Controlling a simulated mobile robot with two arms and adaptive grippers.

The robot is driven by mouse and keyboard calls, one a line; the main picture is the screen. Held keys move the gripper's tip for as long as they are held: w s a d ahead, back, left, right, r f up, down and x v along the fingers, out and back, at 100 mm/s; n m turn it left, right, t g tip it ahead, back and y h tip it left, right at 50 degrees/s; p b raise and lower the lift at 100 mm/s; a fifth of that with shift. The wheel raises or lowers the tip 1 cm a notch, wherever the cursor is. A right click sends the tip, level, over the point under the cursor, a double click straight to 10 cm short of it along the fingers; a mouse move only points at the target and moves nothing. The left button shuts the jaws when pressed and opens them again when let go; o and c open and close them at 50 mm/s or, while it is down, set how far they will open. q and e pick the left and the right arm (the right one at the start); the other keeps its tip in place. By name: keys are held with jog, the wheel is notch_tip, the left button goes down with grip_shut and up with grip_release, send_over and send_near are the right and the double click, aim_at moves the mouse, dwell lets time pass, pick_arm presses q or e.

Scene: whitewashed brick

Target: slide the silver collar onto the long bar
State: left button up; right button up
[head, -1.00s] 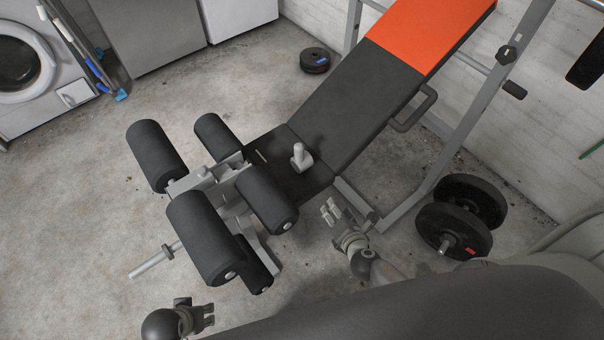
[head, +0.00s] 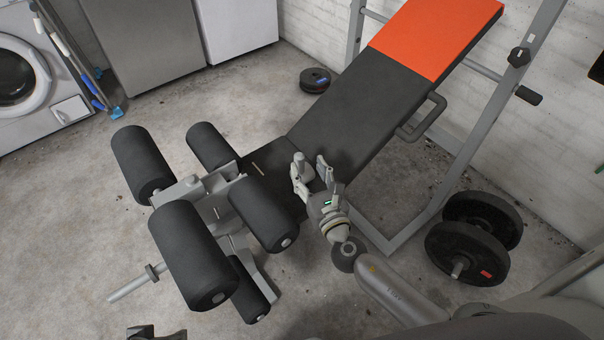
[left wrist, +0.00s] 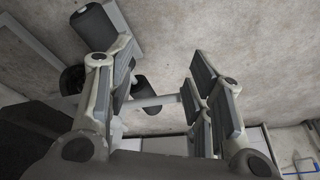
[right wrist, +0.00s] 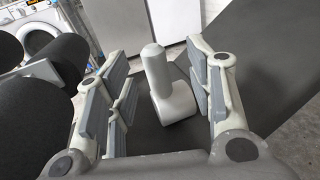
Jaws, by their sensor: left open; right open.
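The silver collar (head: 299,158), a smooth grey ring with a stubby upright handle, sits on the black bench seat. In the right wrist view the collar (right wrist: 168,90) shows between the two fingers, nearer the right-hand one. My right gripper (head: 312,170) is open at the collar, not closed on it; one finger partly hides it in the head view. The long bar (head: 128,287) sticks out low on the leg unit's left side, its end free. My left gripper (head: 156,334) shows only in part at the bottom edge. In the left wrist view it is open, with the bar (left wrist: 155,101) beyond its fingers.
Black foam rollers (head: 194,255) stand between the seat and the bar. Weight plates (head: 467,252) rest on the right of the bench, and a small plate (head: 315,80) lies behind it. The floor left of the bar is clear.

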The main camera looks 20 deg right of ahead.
aim_at(301, 162)
jog(key=shift+w+a, duration=0.25)
jog(key=shift+w, duration=1.15)
jog(key=shift+w+a, duration=0.2)
jog(key=shift+w, duration=1.2)
grip_shut()
